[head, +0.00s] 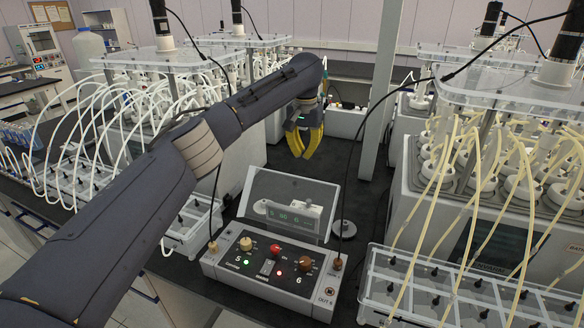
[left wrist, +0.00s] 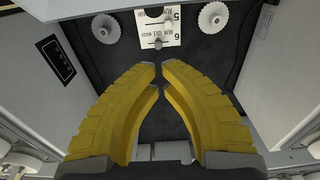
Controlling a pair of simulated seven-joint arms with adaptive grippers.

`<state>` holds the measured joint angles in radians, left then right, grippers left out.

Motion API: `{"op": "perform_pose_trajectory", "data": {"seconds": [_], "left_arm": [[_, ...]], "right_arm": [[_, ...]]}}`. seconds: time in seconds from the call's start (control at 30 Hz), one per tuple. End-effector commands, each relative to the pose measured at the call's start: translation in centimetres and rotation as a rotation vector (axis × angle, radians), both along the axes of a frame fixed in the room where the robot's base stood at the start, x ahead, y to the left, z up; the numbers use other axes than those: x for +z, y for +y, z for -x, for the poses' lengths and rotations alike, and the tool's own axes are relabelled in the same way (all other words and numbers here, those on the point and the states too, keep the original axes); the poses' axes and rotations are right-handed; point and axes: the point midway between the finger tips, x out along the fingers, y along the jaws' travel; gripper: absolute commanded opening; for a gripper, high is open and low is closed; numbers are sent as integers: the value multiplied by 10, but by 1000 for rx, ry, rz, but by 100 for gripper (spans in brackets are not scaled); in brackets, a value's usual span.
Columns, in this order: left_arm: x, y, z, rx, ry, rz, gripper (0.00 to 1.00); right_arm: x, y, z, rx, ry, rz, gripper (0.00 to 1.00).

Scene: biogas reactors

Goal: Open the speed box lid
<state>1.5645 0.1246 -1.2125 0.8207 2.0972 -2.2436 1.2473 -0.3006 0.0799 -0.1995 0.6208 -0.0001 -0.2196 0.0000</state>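The speed box (head: 270,270) is a light grey control box with knobs and lit indicators, on the dark bench in the head view. A clear lid panel (head: 262,190) stands raised and tilted at its rear edge; a small display and switch plate show through it. My left gripper (head: 303,155) has yellow fingers and hangs behind and above the lid, apart from it. In the left wrist view its fingertips (left wrist: 160,70) meet or nearly meet, with nothing between them. Beyond them is the switch plate (left wrist: 158,28) marked 5 and 6. My right gripper is not in view.
Reactor units with white tubes (head: 130,110) stand left and units with yellow tubes (head: 480,170) stand right. A clear bottle rack (head: 465,290) is at front right. A grey post (head: 381,90) rises behind. Dark bench is free around the left gripper.

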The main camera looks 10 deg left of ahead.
Motion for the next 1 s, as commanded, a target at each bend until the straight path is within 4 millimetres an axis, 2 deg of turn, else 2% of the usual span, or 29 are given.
{"op": "perform_pose_trajectory", "data": {"seconds": [0.17,0.6,0.7,1.0], "left_arm": [[-20,0,0,1,3,-2,0],[-100,0,-3,1,3,-2,0],[-90,2,3,-3,-3,0,0],[-77,5,21,-2,-1,0,0]], "right_arm": [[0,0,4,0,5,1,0],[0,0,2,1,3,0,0],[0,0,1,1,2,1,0],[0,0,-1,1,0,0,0]]}}
